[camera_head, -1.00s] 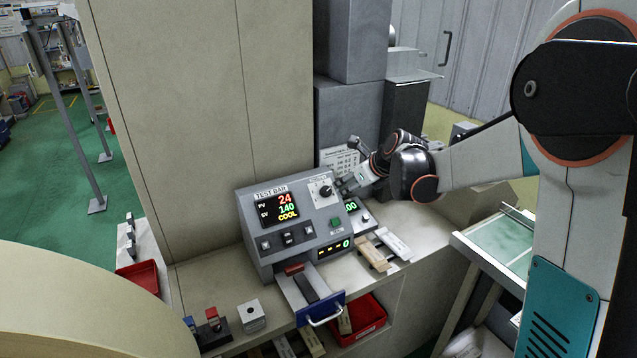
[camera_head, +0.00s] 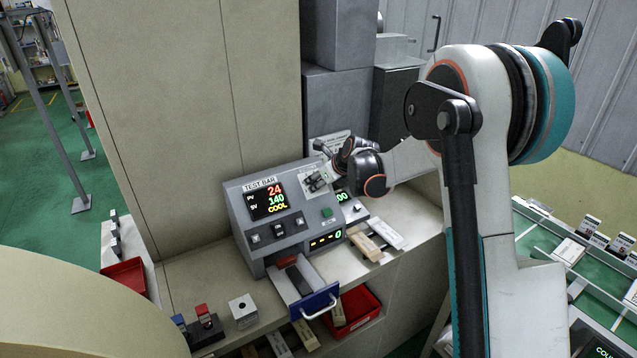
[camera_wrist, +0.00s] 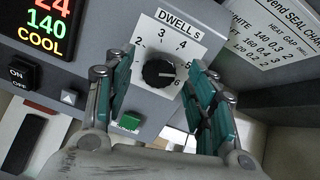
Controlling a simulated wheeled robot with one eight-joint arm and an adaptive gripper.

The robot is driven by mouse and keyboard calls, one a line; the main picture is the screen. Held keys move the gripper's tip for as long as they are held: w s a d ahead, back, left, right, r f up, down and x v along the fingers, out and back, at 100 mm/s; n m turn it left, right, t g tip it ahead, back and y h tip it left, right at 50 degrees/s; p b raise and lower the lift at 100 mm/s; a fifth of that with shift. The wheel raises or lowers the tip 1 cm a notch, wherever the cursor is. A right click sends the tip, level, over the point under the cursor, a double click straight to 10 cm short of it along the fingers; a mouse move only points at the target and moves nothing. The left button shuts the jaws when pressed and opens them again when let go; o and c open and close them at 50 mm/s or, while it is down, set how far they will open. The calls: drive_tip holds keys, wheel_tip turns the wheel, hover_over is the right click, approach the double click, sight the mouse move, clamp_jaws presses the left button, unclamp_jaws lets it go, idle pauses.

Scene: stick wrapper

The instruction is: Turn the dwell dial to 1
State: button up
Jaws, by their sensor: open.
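The dwell dial (camera_wrist: 158,73) is a round black knob on a white plate marked DWELL S, on the grey sealer's sloped front. Its pale mark faces right, toward the 5 and 6 side. The numbers 2 to 6 show around it; the 1 is not visible, with a finger covering the lower left. My gripper (camera_wrist: 162,65) is open, with one teal-padded finger to each side of the knob. I see no clear contact.
The sealer display (camera_head: 268,201) reads 24, 140 and COOL. A green button (camera_wrist: 130,121) sits just below the dial, close to the left finger. An instruction card (camera_wrist: 265,40) stands to the right. A blue-fronted drawer (camera_head: 317,303) sticks out below.

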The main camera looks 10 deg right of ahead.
drive_tip(key=shift+w+a+f, duration=0.15)
drive_tip(key=shift+w+f, duration=0.2)
drive_tip(key=shift+f, duration=0.05)
drive_tip(key=c, duration=1.1)
drive_tip(key=shift+o, duration=0.2)
